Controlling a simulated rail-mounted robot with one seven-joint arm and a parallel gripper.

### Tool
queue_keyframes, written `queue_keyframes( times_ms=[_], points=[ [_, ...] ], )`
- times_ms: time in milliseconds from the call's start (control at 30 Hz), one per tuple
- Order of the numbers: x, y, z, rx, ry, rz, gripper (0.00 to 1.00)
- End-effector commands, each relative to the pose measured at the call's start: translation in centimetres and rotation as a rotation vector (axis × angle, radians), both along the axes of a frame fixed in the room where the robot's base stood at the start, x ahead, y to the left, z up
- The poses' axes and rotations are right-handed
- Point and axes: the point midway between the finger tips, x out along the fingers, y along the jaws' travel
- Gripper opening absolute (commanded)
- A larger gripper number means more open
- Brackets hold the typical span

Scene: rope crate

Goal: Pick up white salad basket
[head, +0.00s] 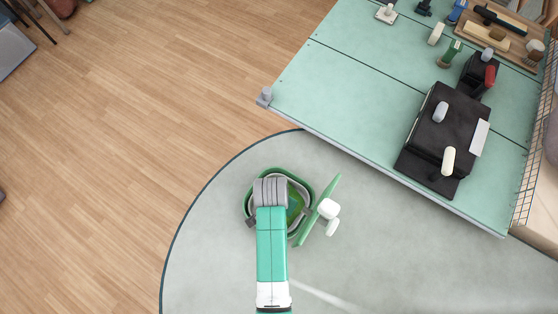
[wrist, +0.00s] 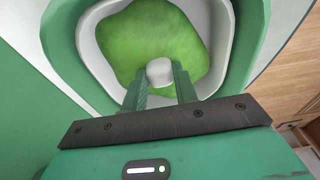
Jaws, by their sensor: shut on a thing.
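The white salad basket (wrist: 221,40) shows in the wrist view as a rounded white wall around a green bottom. It sits within the green outer bowl (wrist: 62,42), with a white knob (wrist: 160,70) at its middle. My gripper (wrist: 160,84) reaches down into the basket, its two green fingers shut on the knob. In the head view my arm covers the gripper and much of the basket; the green bowl (head: 247,206) shows around it. A green lid (head: 312,217) with a white handle (head: 329,209) stands tilted just right of the bowl.
A pale green table (head: 350,75) lies at the upper right, with a black machine (head: 440,128) near its front edge and several small tools at its back. The round grey surface (head: 215,270) around the bowl is mostly clear. Wooden floor (head: 150,110) fills the upper left.

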Motion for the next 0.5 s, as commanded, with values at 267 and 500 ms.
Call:
queue_keyframes(
  times_ms=[267, 500],
  points=[
    [0.1, 0.0, 1.4, -0.001, -0.003, 0.000, 0.00],
    [0.1, 0.0, 6.6, 0.001, -0.005, -0.001, 0.00]
  ],
)
